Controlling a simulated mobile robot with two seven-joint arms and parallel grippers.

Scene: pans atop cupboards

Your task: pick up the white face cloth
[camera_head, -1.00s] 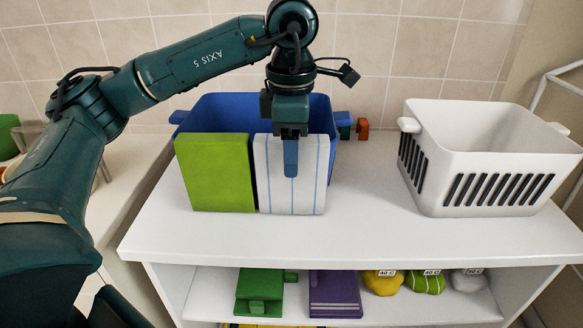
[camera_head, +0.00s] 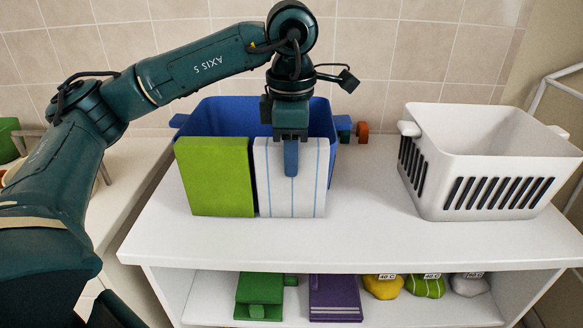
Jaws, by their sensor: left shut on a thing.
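The white face cloth (camera_head: 308,195) has thin blue stripes and hangs folded over the front rim of the blue basket (camera_head: 206,122). A green cloth (camera_head: 215,178) hangs just left of it on the same rim. My left gripper (camera_head: 291,160) points down from above at the top of the white cloth. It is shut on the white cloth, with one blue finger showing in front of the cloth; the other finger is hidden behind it. My right gripper is not in view.
A white basket (camera_head: 460,190) with dark slots stands at the right of the white shelf top (camera_head: 350,240). Folded green (camera_head: 258,296) and purple (camera_head: 335,298) things and several small bundles lie on the lower shelf. The shelf top's front is clear.

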